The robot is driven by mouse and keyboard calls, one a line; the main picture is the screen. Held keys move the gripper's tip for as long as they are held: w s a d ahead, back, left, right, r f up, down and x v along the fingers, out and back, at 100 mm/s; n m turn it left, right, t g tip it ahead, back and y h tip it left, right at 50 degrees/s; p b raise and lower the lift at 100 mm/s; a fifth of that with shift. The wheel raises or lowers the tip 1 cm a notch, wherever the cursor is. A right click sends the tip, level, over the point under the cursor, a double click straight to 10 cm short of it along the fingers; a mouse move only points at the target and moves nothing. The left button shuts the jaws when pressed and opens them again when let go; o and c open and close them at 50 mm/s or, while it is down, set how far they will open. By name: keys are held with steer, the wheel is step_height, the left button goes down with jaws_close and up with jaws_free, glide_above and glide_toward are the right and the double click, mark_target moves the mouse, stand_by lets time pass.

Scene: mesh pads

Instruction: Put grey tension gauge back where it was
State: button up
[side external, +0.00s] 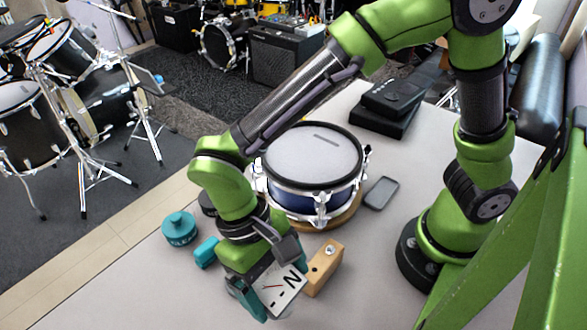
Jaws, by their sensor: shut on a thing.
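The tension gauge (281,290) shows at the bottom centre, with a white dial face, dark marks and a thin red needle. My gripper (264,285) is shut on it and holds it tilted, with the face towards the camera. The gripper and wrist hide part of the gauge's body. I cannot tell whether the gauge touches the table. It is in front of the snare drum and just left of a wooden block (325,266).
The snare drum (313,155) stands behind my wrist on a round wooden base. A teal round object (180,228), a teal small piece (206,252) and a dark disc (207,202) are at left. A grey flat pad (381,193) and black boxes (392,98) are at right. The front table is clear.

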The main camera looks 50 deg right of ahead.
mark_target(277, 297)
steer(key=shift+f, duration=2.25)
steer(key=o, duration=1.2)
steer(key=shift+f, duration=0.15)
steer(key=v, duration=1.2)
steer(key=d+r+m+t, duration=0.1)
steer(key=d+t, duration=0.3)
steer(key=d, duration=0.4)
steer(key=d+r+m+t+y, duration=0.1)
steer(key=d+r+t, duration=0.3)
steer(key=d, duration=0.4)
steer(key=d+r+m+t+y, duration=0.1)
steer(key=d+r+m+t, duration=0.1)
steer(key=d, duration=0.6)
steer(key=shift+w+d+r+t, duration=0.35)
steer(key=shift+r+t, duration=0.25)
steer(key=shift+t, duration=0.3)
